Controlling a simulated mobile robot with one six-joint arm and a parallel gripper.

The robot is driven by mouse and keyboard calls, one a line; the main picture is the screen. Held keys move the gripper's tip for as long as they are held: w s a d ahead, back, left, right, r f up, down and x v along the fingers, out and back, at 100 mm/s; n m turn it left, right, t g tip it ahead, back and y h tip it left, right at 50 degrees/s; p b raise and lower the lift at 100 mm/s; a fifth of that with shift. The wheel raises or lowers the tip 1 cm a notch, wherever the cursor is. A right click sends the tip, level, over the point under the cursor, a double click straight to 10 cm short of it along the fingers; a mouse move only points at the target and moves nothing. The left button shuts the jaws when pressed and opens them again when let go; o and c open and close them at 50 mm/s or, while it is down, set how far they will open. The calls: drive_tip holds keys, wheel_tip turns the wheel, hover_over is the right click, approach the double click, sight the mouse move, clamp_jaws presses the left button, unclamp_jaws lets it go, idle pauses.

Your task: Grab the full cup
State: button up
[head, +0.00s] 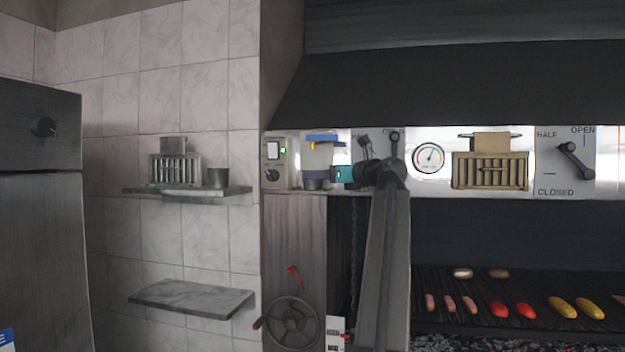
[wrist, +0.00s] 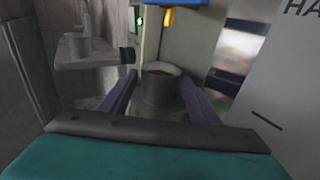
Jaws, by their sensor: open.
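A grey cup (wrist: 160,92) with brown contents stands upright under the dispenser in the wrist view. It also shows small in the head view (head: 314,184), partly behind my fingers. My gripper (wrist: 160,82) is open, with one purple finger on each side of the cup. Whether the fingers touch it I cannot tell. In the head view my gripper (head: 318,174) reaches in from the right at the cup's height. A second grey cup (head: 218,177) stands on the upper wall shelf; its inside cannot be seen.
The dispenser (head: 322,138) has a blue top and a yellow spout above the cup. A switch box (head: 277,160) with a green light is to its left. The upper shelf (head: 187,191) also holds a slotted rack (head: 174,169). Food lies on the grill (head: 470,315) at right.

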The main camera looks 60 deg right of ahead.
sight(318, 188)
drive_tip(key=shift+x, duration=1.1)
drive_tip(key=c, duration=0.8)
drive_tip(key=shift+r, duration=0.2)
drive_tip(key=shift+r+b, duration=0.55)
drive_tip(key=shift+r, duration=0.85)
drive_tip(key=shift+s+r, duration=0.1)
drive_tip(key=shift+r, duration=0.1)
drive_tip(key=s+a+r+b, duration=0.1)
drive_tip(key=s+a+b, duration=0.1)
drive_tip(key=s+a, duration=0.9)
drive_tip(key=shift+s+r+b, duration=0.15)
drive_tip(key=shift+r+b, duration=0.1)
drive_tip(key=shift+b, duration=0.15)
drive_tip(key=shift+a, duration=0.1)
